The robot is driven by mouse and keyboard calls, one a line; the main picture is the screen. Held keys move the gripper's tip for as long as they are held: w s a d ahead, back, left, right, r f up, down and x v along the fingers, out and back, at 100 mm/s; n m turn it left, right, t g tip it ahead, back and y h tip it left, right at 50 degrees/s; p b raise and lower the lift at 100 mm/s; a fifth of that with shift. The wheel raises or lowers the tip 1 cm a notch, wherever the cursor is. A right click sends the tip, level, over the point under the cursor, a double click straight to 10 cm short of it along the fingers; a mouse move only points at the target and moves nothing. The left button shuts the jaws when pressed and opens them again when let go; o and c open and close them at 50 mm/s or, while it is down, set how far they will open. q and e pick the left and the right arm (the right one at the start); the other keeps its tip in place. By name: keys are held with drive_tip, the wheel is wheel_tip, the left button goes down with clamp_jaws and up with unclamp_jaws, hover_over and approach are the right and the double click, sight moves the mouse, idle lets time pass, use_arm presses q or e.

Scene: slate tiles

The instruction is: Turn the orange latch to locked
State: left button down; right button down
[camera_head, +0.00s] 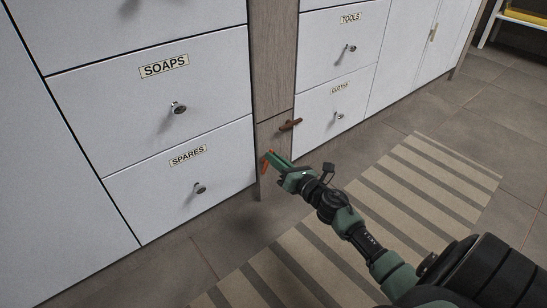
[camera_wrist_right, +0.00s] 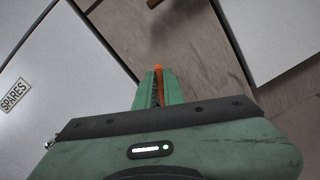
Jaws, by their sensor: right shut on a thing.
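The orange latch (camera_head: 264,166) is low on the narrow wooden panel between two banks of white drawers, beside the SPARES drawer. What shows of it in the head view points roughly up and down. My right gripper (camera_head: 274,160) reaches it from the lower right and is shut on it. In the right wrist view, a strip of the orange latch (camera_wrist_right: 159,76) shows between the green fingers of my right gripper (camera_wrist_right: 158,90). The fingers hide part of the latch and its pivot. I see no lock marking. My left gripper is out of view.
Knobs stick out from the SPARES drawer (camera_head: 225,165) and the CLOTHS drawer (camera_head: 312,115). A striped rug (camera_head: 420,185) lies on the tiled floor. A yellow-topped stool (camera_head: 525,16) is far right.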

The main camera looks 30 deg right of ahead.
drive_tip(key=m+p, duration=0.2)
drive_tip(key=m, duration=0.2)
drive_tip(key=d+f+m+p, duration=0.1)
drive_tip(key=m+p, duration=0.1)
drive_tip(key=m, duration=0.2)
drive_tip(key=f+m+p, duration=0.1)
drive_tip(key=m+p, duration=0.1)
drive_tip(key=m, duration=0.2)
drive_tip(key=shift+d+f+m, duration=0.1)
drive_tip(key=shift+d+m, duration=0.2)
drive_tip(key=shift+m, duration=0.1)
drive_tip(key=shift+f, duration=0.1)
drive_tip(key=c, duration=1.5)
unclamp_jaws()
drive_tip(key=shift+s, duration=0.1)
